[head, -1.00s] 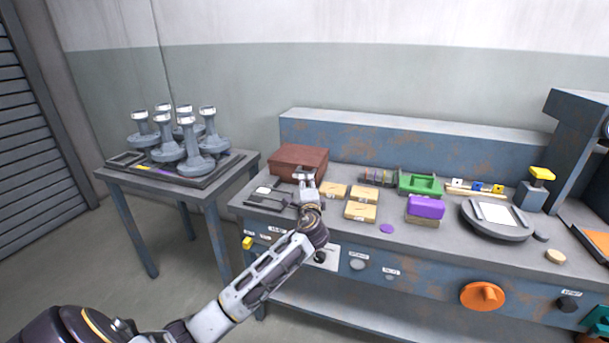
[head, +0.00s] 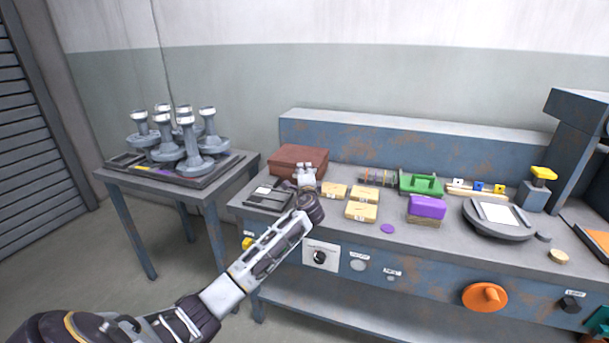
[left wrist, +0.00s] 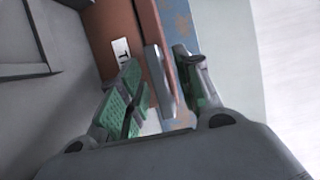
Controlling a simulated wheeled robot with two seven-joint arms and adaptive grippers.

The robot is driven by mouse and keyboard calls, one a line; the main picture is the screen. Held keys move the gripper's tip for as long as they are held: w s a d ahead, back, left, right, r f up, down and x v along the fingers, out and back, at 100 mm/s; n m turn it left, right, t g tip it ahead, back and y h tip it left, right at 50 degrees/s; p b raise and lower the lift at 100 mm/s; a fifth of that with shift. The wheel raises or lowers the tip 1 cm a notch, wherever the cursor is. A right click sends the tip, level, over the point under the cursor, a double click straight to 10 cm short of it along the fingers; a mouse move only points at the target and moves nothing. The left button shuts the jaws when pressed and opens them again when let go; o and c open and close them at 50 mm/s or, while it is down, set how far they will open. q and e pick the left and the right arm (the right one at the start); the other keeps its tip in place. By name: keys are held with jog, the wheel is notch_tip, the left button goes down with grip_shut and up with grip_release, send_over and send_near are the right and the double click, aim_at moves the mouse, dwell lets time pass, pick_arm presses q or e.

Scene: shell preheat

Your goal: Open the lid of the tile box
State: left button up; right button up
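The tile box (head: 298,152) is a closed reddish-brown box at the back left of the workbench. My left gripper (head: 306,167) is at its front right side in the head view. In the left wrist view the box (left wrist: 114,25) shows its brown face with a white label, partly cut off. A grey upright tab (left wrist: 158,75) stands at the box's edge, between the green-padded fingers of my left gripper (left wrist: 158,88). The fingers are apart; I cannot tell whether either touches the tab. My right gripper is not in view.
A dark tray (head: 268,199) lies in front of the box. Several yellow blocks (head: 361,211) sit right of my gripper, with a green holder (head: 421,184) and a purple block (head: 427,206) beyond. A side table (head: 215,187) at left carries several grey stamp-like pieces.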

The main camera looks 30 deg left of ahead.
pick_arm(q)
jog(key=shift+w, duration=0.1)
grip_shut()
dwell(0.3)
jog(key=shift+r+p, duration=0.1)
jog(key=shift+p, duration=0.2)
dwell(0.3)
